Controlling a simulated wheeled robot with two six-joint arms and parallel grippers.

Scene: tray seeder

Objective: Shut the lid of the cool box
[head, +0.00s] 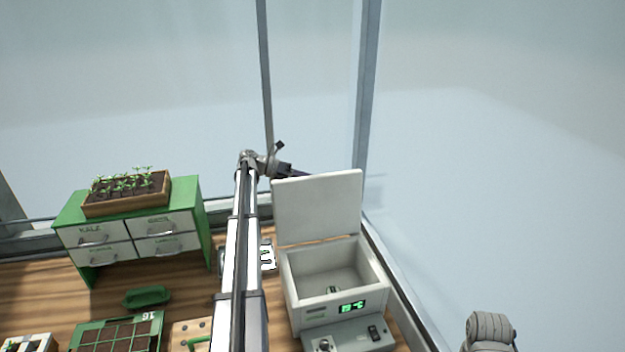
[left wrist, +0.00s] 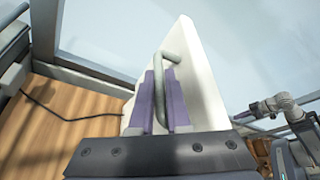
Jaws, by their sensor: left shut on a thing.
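The cool box (head: 335,288) is a white box with a green lit display, at the right of the bench in the head view. Its lid (head: 318,208) stands up, tilted slightly back, and the inside is visible. My left gripper reaches behind the lid, which hides its fingertips in the head view. In the left wrist view its purple fingers (left wrist: 163,100) are shut on the grey bar handle (left wrist: 162,85) of the white lid. A grey part of my right arm shows at the lower right of the head view.
A green cabinet (head: 205,215) with white drawers carries a wooden seedling box (head: 125,205) at the left. A green scoop-like thing (head: 147,296) and a green seed tray (head: 90,328) lie before it. A glazed wall with posts (head: 366,90) stands close behind the cool box.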

